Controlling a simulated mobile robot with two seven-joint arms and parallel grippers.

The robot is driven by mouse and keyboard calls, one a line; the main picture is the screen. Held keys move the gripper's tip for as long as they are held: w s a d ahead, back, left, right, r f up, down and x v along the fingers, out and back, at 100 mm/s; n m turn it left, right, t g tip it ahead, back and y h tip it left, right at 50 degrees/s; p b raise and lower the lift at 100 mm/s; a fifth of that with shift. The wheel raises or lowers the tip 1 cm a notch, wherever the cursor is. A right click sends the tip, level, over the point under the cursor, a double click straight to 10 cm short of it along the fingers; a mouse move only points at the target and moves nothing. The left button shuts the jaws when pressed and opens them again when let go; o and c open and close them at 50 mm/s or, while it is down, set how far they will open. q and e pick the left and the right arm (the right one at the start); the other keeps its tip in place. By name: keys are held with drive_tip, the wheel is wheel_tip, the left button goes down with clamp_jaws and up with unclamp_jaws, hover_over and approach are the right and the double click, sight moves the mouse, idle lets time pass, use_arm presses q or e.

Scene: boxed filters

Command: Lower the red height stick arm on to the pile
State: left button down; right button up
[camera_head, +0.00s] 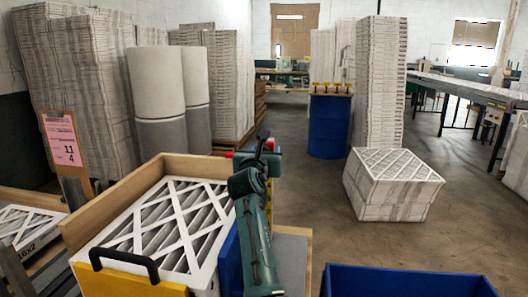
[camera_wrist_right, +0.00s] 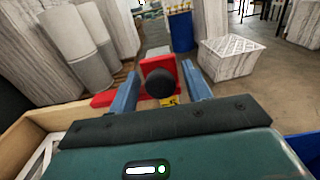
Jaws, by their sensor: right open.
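The red height stick arm (camera_wrist_right: 187,84) shows in the right wrist view as a red bar and plate with a round black knob (camera_wrist_right: 160,83) on it. In the head view only a bit of red (camera_head: 229,155) shows; my right arm hides most of it. My right gripper (camera_head: 264,148) is at the far right corner of the wooden box. In the wrist view its two blue-grey fingers are open, one on each side of the knob; I cannot tell whether they touch it. The pile of white-framed pleated filters (camera_head: 165,225) lies in the box. My left gripper is not in view.
The wooden box (camera_head: 112,203) has a yellow front part with a black handle (camera_head: 125,260). A blue bin (camera_head: 405,283) stands at the lower right. A filter stack (camera_head: 392,190) and a blue drum (camera_head: 329,125) stand beyond. Bare floor lies between.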

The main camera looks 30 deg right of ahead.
drive_tip(key=shift+w, duration=0.1)
drive_tip(key=shift+c, duration=0.3)
clamp_jaws()
wheel_tip(320, 180, down, 4)
drive_tip(key=shift+f, duration=0.2)
drive_tip(key=shift+o, duration=0.3)
unclamp_jaws()
